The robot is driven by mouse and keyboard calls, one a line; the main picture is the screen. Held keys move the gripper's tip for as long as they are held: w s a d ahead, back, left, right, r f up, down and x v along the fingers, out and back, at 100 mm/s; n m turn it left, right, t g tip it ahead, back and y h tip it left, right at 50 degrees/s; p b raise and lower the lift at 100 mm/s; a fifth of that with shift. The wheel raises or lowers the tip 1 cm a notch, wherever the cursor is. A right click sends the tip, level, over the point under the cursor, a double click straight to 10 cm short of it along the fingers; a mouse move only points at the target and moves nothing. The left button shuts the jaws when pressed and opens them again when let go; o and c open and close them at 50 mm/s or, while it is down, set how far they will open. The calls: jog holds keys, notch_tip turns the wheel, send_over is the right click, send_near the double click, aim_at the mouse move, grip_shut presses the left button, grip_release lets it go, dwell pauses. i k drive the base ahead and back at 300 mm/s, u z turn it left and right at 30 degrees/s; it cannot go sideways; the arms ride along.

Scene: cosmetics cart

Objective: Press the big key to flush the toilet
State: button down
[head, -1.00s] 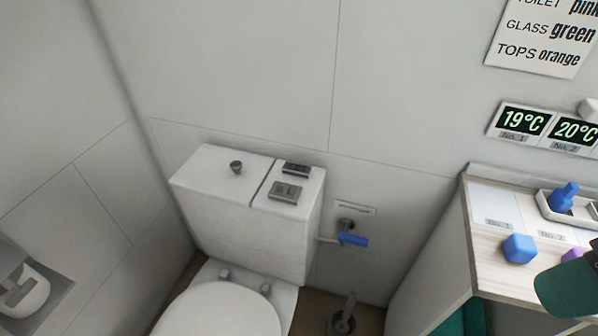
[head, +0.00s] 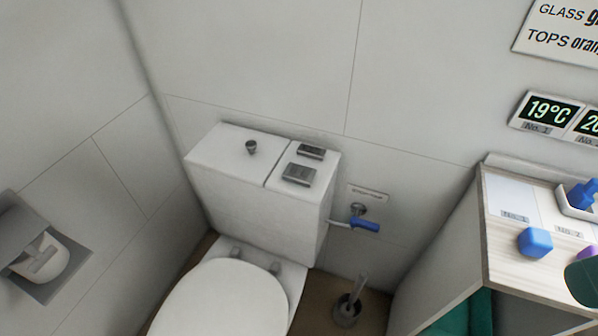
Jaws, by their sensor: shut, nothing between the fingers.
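The toilet (head: 225,300) stands against the back wall with its white lid down. On the right part of the cistern top (head: 228,148) are two grey keys. The big key (head: 299,174) is nearer the front, and the small key (head: 311,152) lies behind it, close to the wall. Both keys are uncovered, and nothing touches them. My gripper is not in view.
A blue-handled valve (head: 364,224) and a toilet brush (head: 348,308) are right of the cistern. A counter (head: 500,265) with a blue block (head: 535,242) and a dark green object (head: 582,282) stands right. A paper holder (head: 40,258) is on the left wall. Space above the cistern is clear.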

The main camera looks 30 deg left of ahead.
aim_at(301, 174)
jog(key=k, duration=1.3)
jog(key=u, duration=0.7)
jog(key=i, duration=1)
jog(key=u, duration=0.65)
